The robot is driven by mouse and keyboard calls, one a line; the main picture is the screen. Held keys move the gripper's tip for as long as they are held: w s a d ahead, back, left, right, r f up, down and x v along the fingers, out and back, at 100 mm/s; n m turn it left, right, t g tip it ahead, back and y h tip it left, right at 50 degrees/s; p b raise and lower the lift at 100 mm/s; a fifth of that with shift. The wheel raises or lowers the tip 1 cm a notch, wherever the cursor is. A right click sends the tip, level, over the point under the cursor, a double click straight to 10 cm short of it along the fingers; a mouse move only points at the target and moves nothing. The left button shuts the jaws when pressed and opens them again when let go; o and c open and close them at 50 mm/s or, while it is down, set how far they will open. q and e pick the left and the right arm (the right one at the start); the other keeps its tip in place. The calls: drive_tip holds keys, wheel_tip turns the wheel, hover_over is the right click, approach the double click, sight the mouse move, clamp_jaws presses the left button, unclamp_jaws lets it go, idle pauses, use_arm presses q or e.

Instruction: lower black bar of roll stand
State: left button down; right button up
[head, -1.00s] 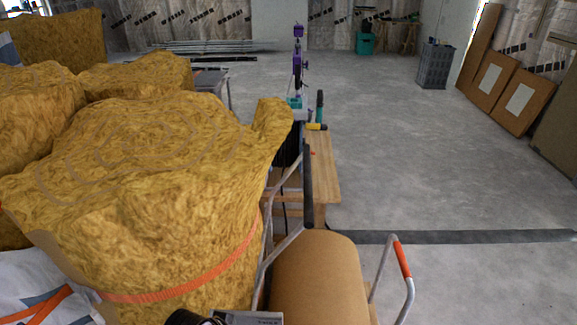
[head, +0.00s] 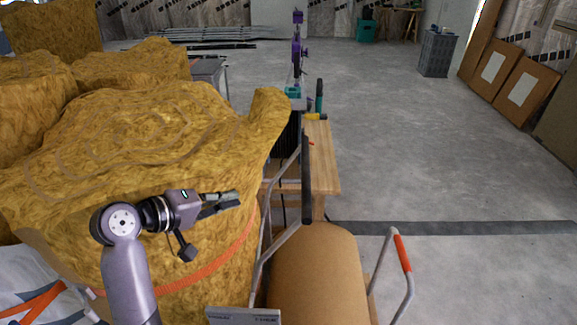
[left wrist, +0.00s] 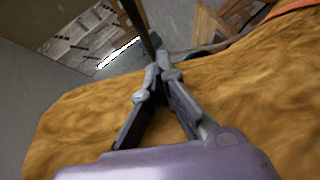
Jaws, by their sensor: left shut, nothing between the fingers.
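The stand's grey tube frame (head: 262,262) runs along the roll's left side. My left gripper (head: 238,198) is in front of the yellow wool, left of the bar and apart from it, pointing right. Its fingers are shut and empty; they also show closed at the tips in the left wrist view (left wrist: 160,66). A dark strip (left wrist: 138,25) beyond the tips there looks like the bar. My right gripper is not in view.
Large yellow wool bundles (head: 130,140) fill the left side, close by my left arm. A wooden table (head: 322,160) stands behind the roll. An orange-gripped handle (head: 402,253) rises at the right. The floor (head: 430,150) at the right is mostly clear.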

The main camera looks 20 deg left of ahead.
use_arm(q)
wheel_tip(320, 180, up, 3)
approach(303, 163)
drive_tip(key=shift+n+t+h, duration=0.3)
drive_tip(key=shift+t+h, duration=0.1)
drive_tip(key=x, duration=0.3)
drive_tip(key=f+x, duration=0.1)
drive_tip(key=shift+w+a, duration=0.1)
drive_tip(key=shift+w, duration=0.2)
drive_tip(key=shift+f, duration=0.1)
